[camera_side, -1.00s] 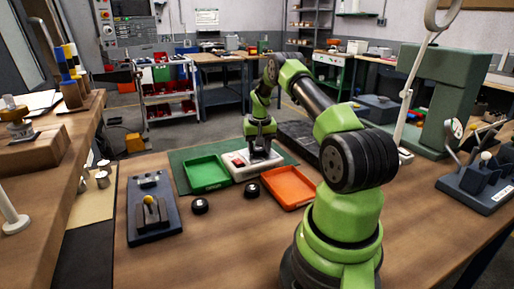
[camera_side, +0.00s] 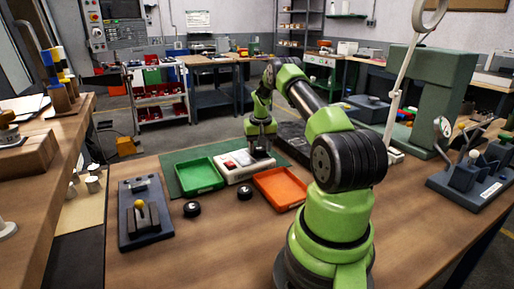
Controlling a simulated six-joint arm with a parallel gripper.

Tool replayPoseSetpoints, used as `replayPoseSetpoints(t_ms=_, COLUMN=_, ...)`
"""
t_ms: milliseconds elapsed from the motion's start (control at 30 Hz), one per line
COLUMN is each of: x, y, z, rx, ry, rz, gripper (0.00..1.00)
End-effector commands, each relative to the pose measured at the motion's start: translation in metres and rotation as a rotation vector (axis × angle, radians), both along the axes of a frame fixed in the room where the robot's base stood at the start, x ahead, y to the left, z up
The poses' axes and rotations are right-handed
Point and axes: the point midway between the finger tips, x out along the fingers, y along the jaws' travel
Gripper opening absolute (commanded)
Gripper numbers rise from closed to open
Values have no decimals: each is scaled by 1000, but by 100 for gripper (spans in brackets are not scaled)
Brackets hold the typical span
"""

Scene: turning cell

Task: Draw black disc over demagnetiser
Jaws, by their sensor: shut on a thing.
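The demagnetiser (camera_side: 241,172) is a white box with a red part on its left, standing between a green tray and an orange tray. My gripper (camera_side: 260,154) points down over the right part of the box. It is shut on a small dark thing, apparently the black disc, which is too small and too dark against the jaws to make out clearly. I cannot tell whether it touches the box's top. Two other black discs with pale tops lie on the table in front, a left one (camera_side: 191,209) and a right one (camera_side: 245,194).
The green tray (camera_side: 198,177) and the orange tray (camera_side: 280,188) look empty. A dark fixture with a yellow knob (camera_side: 140,205) stands at the left. A green press frame (camera_side: 442,95) and a lever fixture (camera_side: 470,180) stand at the right. The front of the table is clear.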

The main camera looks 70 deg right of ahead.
Motion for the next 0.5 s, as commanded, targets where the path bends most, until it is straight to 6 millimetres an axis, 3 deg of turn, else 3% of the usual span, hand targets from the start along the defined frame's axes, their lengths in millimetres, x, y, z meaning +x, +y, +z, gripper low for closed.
replayPoseSetpoints(t_ms=500, x=7, y=9, z=0, rx=3, ry=2, rz=1, gripper=16)
